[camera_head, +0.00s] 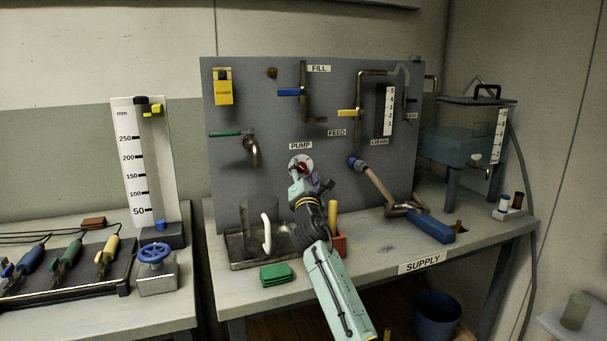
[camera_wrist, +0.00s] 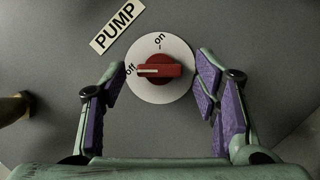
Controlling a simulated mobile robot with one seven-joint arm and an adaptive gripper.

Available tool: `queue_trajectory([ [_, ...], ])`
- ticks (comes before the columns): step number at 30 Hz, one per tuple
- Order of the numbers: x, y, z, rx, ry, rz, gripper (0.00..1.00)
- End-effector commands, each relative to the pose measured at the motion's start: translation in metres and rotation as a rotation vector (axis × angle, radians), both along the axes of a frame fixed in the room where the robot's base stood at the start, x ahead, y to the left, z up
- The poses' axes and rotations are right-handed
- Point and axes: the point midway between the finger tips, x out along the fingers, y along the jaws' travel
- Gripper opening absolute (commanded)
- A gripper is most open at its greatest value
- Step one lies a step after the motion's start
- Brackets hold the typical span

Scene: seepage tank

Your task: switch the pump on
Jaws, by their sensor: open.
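The pump switch is a red knob (camera_wrist: 159,70) on a round white dial (camera_wrist: 175,93) marked "off" and "on". Its white line points toward "off" in the wrist view. A "PUMP" label (camera_wrist: 117,27) is beside the dial; it also shows in the head view (camera_head: 300,146). My gripper (camera_wrist: 162,92) is open, with purple-padded fingers on either side of the dial and nothing between them but the knob, which they do not touch. In the head view my gripper (camera_head: 305,185) is just in front of the panel and partly covers the red knob (camera_head: 300,166).
The grey panel (camera_head: 230,190) carries a green-handled tap (camera_head: 225,134), a blue FILL valve (camera_head: 289,92) and a yellow FEED valve (camera_head: 347,113). A glass jug (camera_head: 258,211) stands left of my arm. A blue-handled tool (camera_head: 433,229) lies on the right of the bench.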

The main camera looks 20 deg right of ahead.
Motion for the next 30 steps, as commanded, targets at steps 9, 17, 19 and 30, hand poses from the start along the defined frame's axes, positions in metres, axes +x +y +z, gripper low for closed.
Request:
queue_trajectory([
  [9, -0.0002, 0.0002, -0.0001, 0.000, 0.000, 0.000, 0.41],
  [17, -0.0003, 0.0002, -0.0002, 0.000, 0.000, 0.000, 0.24],
  [19, -0.0003, 0.0002, -0.0002, 0.000, 0.000, 0.000, 0.20],
  [30, -0.0003, 0.0004, 0.0002, 0.011, 0.001, 0.001, 0.07],
])
